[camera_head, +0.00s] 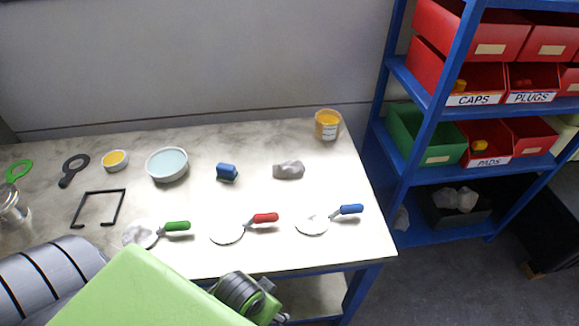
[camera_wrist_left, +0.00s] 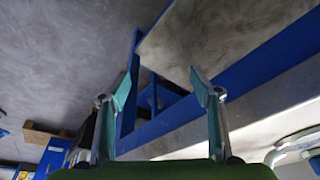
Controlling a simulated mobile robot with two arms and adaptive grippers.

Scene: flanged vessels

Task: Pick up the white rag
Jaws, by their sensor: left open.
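A crumpled whitish-grey rag (camera_head: 288,170) lies on the table in the head view, right of the blue block. Another crumpled white piece (camera_head: 138,233) lies on the disc of the green-handled tool; I cannot tell if it is a rag. My left gripper (camera_wrist_left: 163,88) is open and empty in the left wrist view, with the table edge and blue frame beyond its fingers. No rag shows between or near the fingers there. In the head view my green left arm covers the front left of the table, and its fingers are not visible. My right gripper is not in view.
The table (camera_head: 330,245) holds a blue block (camera_head: 227,171), a pale bowl (camera_head: 167,165), a yellow cup (camera_head: 327,125) and tools with red (camera_head: 265,218) and blue handles (camera_head: 351,209). A blue shelf (camera_head: 405,165) with bins and white crumpled pieces (camera_head: 456,199) stands right.

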